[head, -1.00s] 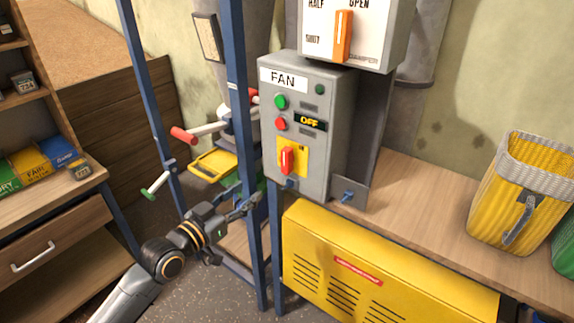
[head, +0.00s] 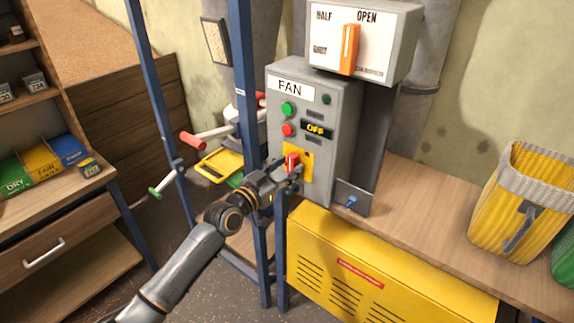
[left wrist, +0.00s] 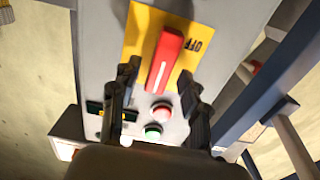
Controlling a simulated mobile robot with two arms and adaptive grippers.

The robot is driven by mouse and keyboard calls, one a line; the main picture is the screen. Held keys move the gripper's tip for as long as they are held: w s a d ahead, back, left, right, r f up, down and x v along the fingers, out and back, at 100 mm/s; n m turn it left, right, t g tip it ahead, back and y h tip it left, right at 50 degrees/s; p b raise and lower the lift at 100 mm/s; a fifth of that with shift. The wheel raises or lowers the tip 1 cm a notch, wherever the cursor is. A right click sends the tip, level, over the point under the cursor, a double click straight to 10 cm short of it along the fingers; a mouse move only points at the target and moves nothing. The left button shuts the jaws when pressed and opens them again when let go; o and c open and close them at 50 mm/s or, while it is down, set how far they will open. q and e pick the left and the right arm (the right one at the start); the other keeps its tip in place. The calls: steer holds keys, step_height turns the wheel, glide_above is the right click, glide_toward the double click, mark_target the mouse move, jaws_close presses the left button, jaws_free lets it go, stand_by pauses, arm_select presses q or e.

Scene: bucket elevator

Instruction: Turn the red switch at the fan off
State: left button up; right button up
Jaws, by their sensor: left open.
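The grey fan box (head: 340,130) is mounted above a bench and carries a small display reading OFF (head: 316,129). The red switch (head: 292,161) sits on a yellow plate (head: 306,172) low on its front. In the left wrist view the red switch (left wrist: 165,60) is a long handle, with the word OFF beside it on the yellow plate. My left gripper (head: 290,172) is at the switch in the head view, partly hiding it. In the left wrist view my left gripper (left wrist: 158,84) is open, one finger on each side of the handle; contact cannot be told. My right gripper is not in view.
A green button (head: 287,108) and a red button (head: 288,130) are above the switch. The damper box (head: 378,45) with an orange lever hangs above. Blue posts (head: 250,110) stand close to my left arm. A yellow basket (head: 520,205) stands on the bench at right.

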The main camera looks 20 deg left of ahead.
arm_select(q)
steer(key=shift+d, duration=0.1)
steer(key=shift+c, duration=0.5)
jaws_close()
steer(key=shift+w, duration=0.1)
steer(key=n, duration=0.4)
steer(key=shift+a+n, duration=0.25)
steer(key=shift+n, duration=0.15)
steer(key=n, duration=0.4)
steer(key=shift+w+a+f+n, duration=0.1)
steer(key=shift+a+f+n, duration=0.05)
steer(key=shift+n, duration=0.15)
steer(key=shift+a+f+n, duration=0.1)
steer(key=shift+f+n, duration=0.1)
steer(key=shift+n, duration=1.95)
steer(key=shift+a+f+n, duration=0.1)
steer(key=shift+f+n, duration=0.1)
steer(key=shift+n, duration=1.95)
